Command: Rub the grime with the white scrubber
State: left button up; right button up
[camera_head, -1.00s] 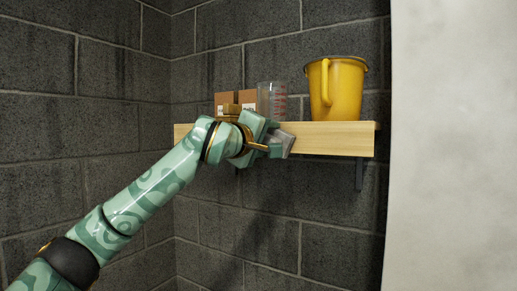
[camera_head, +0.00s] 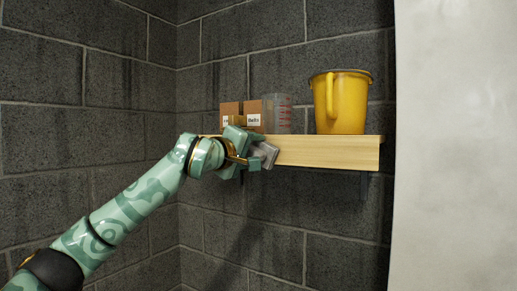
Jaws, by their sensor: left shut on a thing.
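My left gripper (camera_head: 251,157) is in front of the wooden shelf's left part, its arm coming up from the lower left. It is shut on a small pale grey-white block (camera_head: 267,153), which looks like the white scrubber. The block is tilted and overlaps the shelf's front edge in the picture; I cannot tell whether it touches the shelf. The gripper hides part of the block. I cannot make out any grime, and part of the shelf front is hidden behind the gripper. My right gripper is not in view.
The wooden shelf (camera_head: 330,153) is fixed to a dark block wall (camera_head: 120,60). On it stand a yellow bucket (camera_head: 341,105), a clear measuring beaker (camera_head: 277,115) and brown cardboard boxes (camera_head: 254,110). A pale surface (camera_head: 455,140) fills the right side.

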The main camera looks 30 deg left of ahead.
pick_arm(q)
jog(key=shift+w+a+p, duration=0.1)
jog(key=shift+a+p, duration=0.2)
jog(key=shift+a, duration=0.75)
jog(key=shift+a+r+p, duration=0.15)
jog(key=shift+a+p, duration=0.25)
jog(key=shift+a, duration=0.25)
jog(key=shift+w+a+p, duration=0.1)
jog(key=shift+a+p, duration=0.25)
jog(key=shift+a, duration=0.65)
jog(key=shift+f, duration=0.2)
jog(key=shift+s+a+b, duration=0.2)
jog(key=shift+s+b, duration=0.55)
jog(key=shift+s, duration=2.15)
